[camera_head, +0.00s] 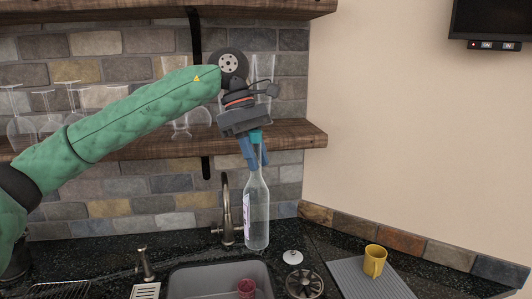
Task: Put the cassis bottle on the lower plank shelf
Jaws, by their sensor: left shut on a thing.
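My left gripper (254,152) is shut on the neck of a clear bottle (257,210) with a pale, purplish label. I take it to be the cassis bottle, but the label is too small to read. The bottle hangs upright in front of the faucet, and I cannot tell whether its base touches the counter. The lower plank shelf (308,134) is behind my left gripper, at about the height of the bottle's top. My right gripper is not in view.
Several clear glasses (188,118) stand on the lower shelf. An upper shelf (270,9) runs above it. A faucet (227,208) rises behind a sink (205,280) holding a red cup (246,288). A yellow mug (375,260) stands on a grey drying mat (350,283).

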